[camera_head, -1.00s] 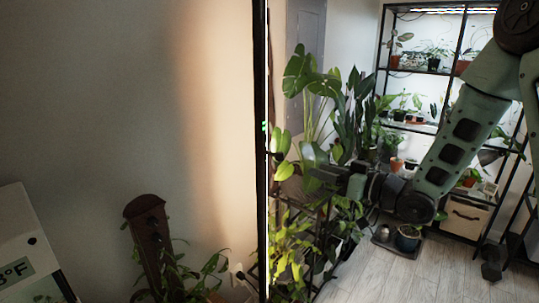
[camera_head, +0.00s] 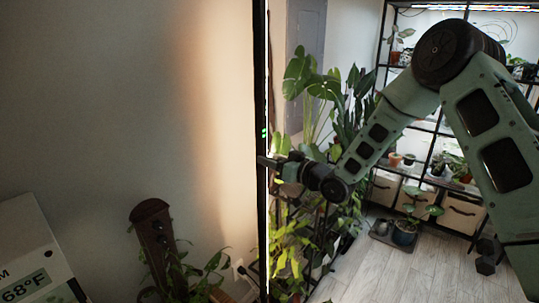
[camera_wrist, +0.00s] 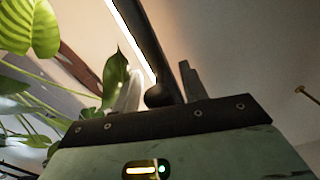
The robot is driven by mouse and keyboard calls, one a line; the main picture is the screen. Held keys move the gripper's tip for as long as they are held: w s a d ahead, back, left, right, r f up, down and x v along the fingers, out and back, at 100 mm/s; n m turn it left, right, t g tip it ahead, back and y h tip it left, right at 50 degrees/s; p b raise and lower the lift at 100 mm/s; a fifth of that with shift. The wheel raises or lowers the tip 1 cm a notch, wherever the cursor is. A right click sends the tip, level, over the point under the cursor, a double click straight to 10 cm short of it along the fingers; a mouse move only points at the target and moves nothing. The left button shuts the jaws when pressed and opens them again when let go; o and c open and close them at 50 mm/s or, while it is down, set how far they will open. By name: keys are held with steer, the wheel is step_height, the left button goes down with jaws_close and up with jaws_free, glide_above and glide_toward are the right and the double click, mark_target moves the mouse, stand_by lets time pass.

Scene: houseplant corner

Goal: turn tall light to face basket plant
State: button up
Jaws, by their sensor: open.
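The tall light (camera_head: 261,90) is a thin black upright pole with a bright strip along its right side and small green marks. In the wrist view its black body (camera_wrist: 148,45) and lit strip (camera_wrist: 128,38) run down between my fingers to a dark round part. My gripper (camera_head: 265,161) is open at the pole's mid height; its fingers (camera_wrist: 160,88) stand on either side of the pole. Whether they touch it cannot be told. I cannot tell which plant is the basket plant; a potted plant (camera_head: 404,233) stands on the floor before the shelf baskets.
Large leafy plants (camera_head: 318,85) crowd close behind my gripper. A black shelf rack (camera_head: 381,75) with pots and baskets (camera_head: 461,212) stands at the back right. A white thermometer box (camera_head: 28,240) and a brown post (camera_head: 153,235) are at lower left.

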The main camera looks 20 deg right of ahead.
steer(key=shift+w+a, duration=0.25)
steer(key=shift+w, duration=0.1)
jaws_close()
